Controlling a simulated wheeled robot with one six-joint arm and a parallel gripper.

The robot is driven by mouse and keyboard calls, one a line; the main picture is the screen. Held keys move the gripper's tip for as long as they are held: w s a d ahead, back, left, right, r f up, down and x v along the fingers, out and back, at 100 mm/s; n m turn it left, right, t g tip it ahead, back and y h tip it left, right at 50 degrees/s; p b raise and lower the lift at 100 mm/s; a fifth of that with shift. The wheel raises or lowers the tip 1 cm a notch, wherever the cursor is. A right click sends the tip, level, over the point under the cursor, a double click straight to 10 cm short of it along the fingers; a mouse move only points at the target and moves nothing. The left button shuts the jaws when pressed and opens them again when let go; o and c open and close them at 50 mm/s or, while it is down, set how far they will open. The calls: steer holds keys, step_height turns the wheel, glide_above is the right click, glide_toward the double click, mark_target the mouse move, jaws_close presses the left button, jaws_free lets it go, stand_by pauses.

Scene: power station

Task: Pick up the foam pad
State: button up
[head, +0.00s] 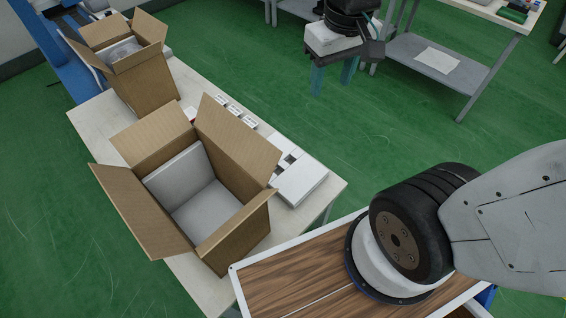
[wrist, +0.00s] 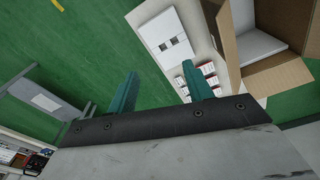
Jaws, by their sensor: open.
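A white flat slab with dark rectangular cutouts (head: 303,182) lies on the light table, right of the near open cardboard box; it looks like the foam pad. It also shows in the wrist view (wrist: 165,35), beyond my finger tips. Pale grey foam-like panels (head: 205,205) line the inside of the near box, so which piece is the foam pad is not certain. My gripper (head: 333,86) is open and empty, with teal fingers pointing down over the green floor, at the top of the head view. In the wrist view both fingers (wrist: 160,72) are spread apart, touching nothing.
The near cardboard box (head: 240,235) has its flaps raised. A second open box (head: 150,85) stands at the table's far end. Small red-and-white boxes (head: 235,112) lie behind the near box. A grey shelf table (head: 425,70) stands at the upper right.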

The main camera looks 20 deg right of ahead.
steer(key=w+f+n, duration=0.1)
steer(key=w+f, duration=0.7)
steer(key=f, duration=0.1)
steer(key=n+g, duration=0.1)
steer(key=n, duration=0.2)
glide_above(285, 165)
steer(key=f, duration=3)
steer(key=shift+d+f, duration=0.15)
steer(key=shift+d, duration=0.05)
steer(key=shift+s+a+f, duration=0.1)
steer(key=shift+a+f, duration=0.05)
steer(key=shift+f, duration=1.25)
steer(key=shift+a+f, duration=0.1)
steer(key=shift+f, duration=1.25)
steer(key=c, duration=1.1)
